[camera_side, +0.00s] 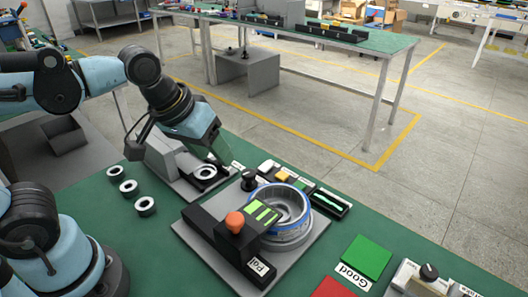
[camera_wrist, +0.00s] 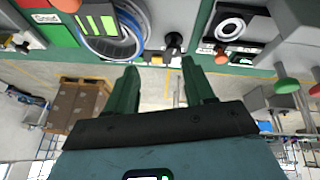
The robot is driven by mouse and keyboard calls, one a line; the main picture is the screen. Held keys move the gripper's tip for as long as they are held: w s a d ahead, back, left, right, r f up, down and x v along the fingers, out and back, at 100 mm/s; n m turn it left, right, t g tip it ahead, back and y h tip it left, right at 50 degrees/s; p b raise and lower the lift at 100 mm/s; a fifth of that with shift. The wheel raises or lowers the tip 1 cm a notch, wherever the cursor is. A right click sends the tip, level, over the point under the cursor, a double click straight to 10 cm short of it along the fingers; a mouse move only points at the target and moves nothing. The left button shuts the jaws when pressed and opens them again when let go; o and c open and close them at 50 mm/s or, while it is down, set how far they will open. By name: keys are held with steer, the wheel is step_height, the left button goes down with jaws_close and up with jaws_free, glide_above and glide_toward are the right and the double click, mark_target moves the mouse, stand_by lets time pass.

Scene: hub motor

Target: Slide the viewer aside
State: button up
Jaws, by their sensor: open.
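The viewer appears to be the black piece with bright green strips (camera_side: 262,216) and an orange knob (camera_side: 235,222), lying over the left part of the hub motor (camera_side: 300,208). The hub motor is a metal ring with a blue rim on a grey plate beside a "Pol" label. In the wrist view the green strips (camera_wrist: 98,25) show at upper left, with the blue-edged hub (camera_wrist: 128,42) beside them. My gripper (camera_wrist: 162,88) is open and empty, its two dark green fingers apart. In the side view it is above the small ring fixture, apart from the viewer, its tips hard to make out.
A grey fixture holds a small ring (camera_side: 205,173), left of the hub. Several loose rings (camera_side: 129,187) lie at left. A black knob (camera_side: 249,180) stands between fixture and hub. A green "Good" pad (camera_side: 366,256) and a red pad (camera_side: 333,288) lie at front right.

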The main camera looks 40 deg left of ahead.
mark_target(234, 218)
steer(key=s+d+r+n+g, duration=0.1)
steer(key=d+r+n, duration=0.1)
steer(key=d, duration=0.1)
steer(key=s+d+r+n+g, duration=0.2)
steer(key=d, duration=0.2)
steer(key=s+d+r+n+g, duration=0.1)
steer(key=d+r+n+g, duration=0.1)
steer(key=d+r, duration=0.1)
steer(key=shift+s+d+n+y, duration=0.15)
steer(key=shift+d+n+y, duration=0.15)
steer(key=shift+y, duration=0.1)
steer(key=shift+f, duration=5.95)
jaws_close()
